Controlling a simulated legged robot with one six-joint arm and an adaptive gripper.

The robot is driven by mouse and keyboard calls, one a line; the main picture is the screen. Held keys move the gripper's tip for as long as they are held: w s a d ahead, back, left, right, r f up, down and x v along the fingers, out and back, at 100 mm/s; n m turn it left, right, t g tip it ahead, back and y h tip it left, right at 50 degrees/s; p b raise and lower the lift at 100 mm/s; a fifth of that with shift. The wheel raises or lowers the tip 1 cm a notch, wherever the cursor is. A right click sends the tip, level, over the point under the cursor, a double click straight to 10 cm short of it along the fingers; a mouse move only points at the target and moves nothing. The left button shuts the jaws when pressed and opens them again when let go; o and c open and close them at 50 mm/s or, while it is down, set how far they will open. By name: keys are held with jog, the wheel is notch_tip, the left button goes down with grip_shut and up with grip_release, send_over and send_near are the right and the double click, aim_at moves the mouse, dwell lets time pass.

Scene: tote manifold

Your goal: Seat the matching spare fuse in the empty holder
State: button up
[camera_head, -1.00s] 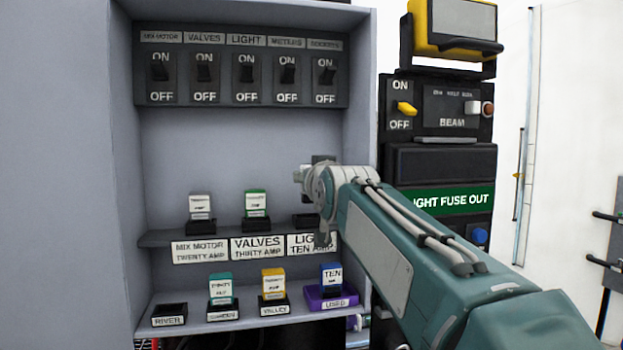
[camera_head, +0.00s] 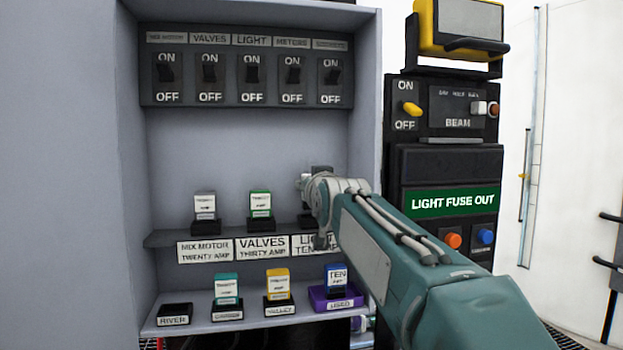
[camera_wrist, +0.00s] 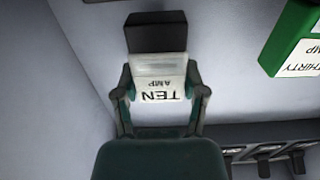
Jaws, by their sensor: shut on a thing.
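My gripper (camera_head: 318,190) is at the right end of the upper shelf, above the LIGHT TEN AMP label (camera_head: 305,245). The dark LIGHT holder (camera_head: 304,222) is mostly hidden by my gripper, so seating is unclear. A blue TEN fuse (camera_head: 337,278) stands in the purple USED holder (camera_head: 335,302).
The green VALVES fuse (camera_head: 260,203) and pale MIX MOTOR fuse (camera_head: 205,205) stand to the left. Below are the empty RIVER holder (camera_head: 174,313), a teal fuse (camera_head: 227,287) and a yellow fuse (camera_head: 278,283). A green LIGHT FUSE OUT sign (camera_head: 453,201) is at right.

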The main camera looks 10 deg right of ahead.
jog(key=shift+f, duration=1.3)
jog(key=o, duration=1.2)
jog(key=s, duration=1.1)
jog(key=s+f+g, duration=0.6)
jog(key=s+f, duration=0.7)
jog(key=f, duration=0.3)
jog(key=s+f+g, duration=0.6)
jog(key=s+f, duration=0.6)
jog(key=f, duration=0.4)
jog(key=shift+s, duration=0.35)
